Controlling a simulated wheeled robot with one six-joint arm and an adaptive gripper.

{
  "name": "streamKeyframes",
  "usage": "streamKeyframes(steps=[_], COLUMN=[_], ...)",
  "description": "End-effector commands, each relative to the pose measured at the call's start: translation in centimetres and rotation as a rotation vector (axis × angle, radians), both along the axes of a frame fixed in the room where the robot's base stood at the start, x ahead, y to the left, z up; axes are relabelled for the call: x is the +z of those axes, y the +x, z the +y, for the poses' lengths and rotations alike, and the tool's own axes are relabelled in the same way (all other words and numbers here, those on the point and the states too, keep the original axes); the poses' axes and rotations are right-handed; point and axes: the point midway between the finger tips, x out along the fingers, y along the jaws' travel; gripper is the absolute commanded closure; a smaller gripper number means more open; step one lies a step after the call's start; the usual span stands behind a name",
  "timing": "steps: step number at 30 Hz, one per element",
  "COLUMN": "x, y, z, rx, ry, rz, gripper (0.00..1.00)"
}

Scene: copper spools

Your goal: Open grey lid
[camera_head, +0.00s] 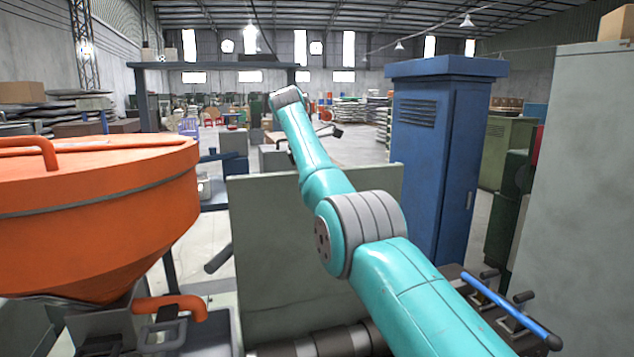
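A flat grey-green panel (275,240), which looks like the grey lid, stands upright in the middle of the head view. My teal arm crosses in front of its right part and hides some of it. The arm reaches from the lower right up past the panel's top edge. A small dark part at the arm's far end, likely my gripper (334,132), shows just above the panel. It is too small and too hidden to tell whether its fingers are open or whether it touches the panel.
A large orange hopper (100,220) fills the left side. A blue cabinet (435,160) stands right of the panel, and a tall grey cabinet (580,200) at the right edge. Dark rollers (325,342) lie below the panel. A blue bar (510,308) is at the lower right.

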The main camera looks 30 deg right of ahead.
Motion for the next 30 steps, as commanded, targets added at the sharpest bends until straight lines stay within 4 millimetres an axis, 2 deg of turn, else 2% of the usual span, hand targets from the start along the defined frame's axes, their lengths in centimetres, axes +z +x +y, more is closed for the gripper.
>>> streamKeyframes(steps=[13,14,16,30], x=[-0.3,-0.31,-0.29,-0.13], y=[-0.1,-0.1,-0.1,0.17], z=[0.07,0.06,0.06,-0.03], rx=[0.0,0.0,0.0,0.0], ry=[0.004,0.004,0.003,-0.002], rz=[0.009,0.009,0.009,-0.007], gripper=[1.0,0.8,0.62,0.61])
